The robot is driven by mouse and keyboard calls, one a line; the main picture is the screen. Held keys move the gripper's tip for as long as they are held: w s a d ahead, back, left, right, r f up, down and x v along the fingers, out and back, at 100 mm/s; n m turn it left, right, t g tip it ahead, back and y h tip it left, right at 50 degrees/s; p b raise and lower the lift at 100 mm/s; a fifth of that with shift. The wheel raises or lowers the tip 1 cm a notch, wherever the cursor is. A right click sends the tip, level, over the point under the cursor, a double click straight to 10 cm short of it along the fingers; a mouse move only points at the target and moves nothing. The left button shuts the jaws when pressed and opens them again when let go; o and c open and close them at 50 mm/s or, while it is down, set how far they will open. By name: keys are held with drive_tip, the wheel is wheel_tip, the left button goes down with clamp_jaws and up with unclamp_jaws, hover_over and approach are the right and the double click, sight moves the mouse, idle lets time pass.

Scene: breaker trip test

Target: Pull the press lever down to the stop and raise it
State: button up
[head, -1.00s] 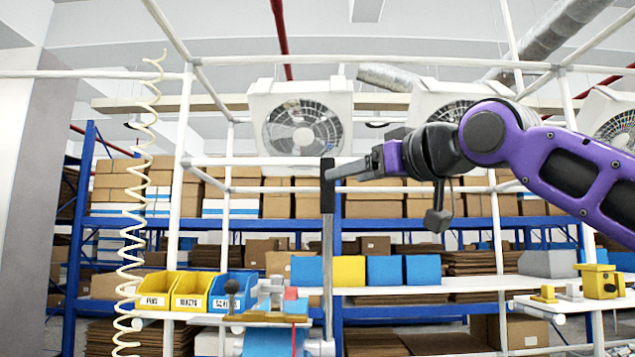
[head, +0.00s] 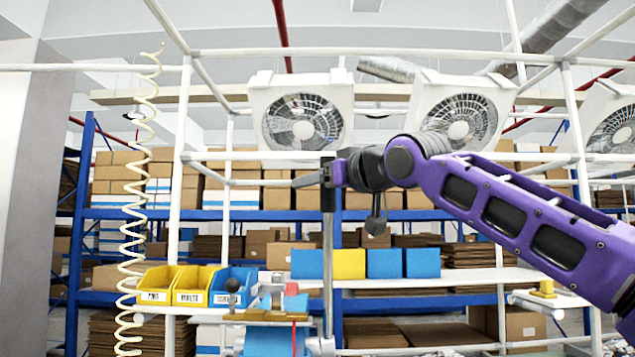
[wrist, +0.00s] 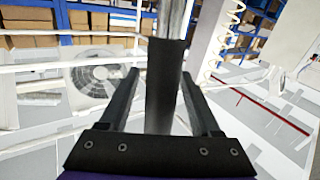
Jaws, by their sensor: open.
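The press lever has a black upright grip (head: 327,186) on a grey metal rod (head: 328,265) that runs down to the bench. It stands upright in the head view. In the wrist view the black grip (wrist: 165,90) stands between the two spread fingers of my gripper (wrist: 159,78), with gaps visible on both sides. The jaws are open around the grip and not closed on it. The lever's lower end is partly cut off by the frame.
Yellow bins (head: 195,286) and a blue bin (head: 233,287) stand left of the rod. A small fixture (head: 272,290) sits on the bench close to it. A coiled hose (head: 135,210) hangs at the left. White frame bars and fans (head: 303,120) are behind.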

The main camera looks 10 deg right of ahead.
clamp_jaws()
idle(1.4)
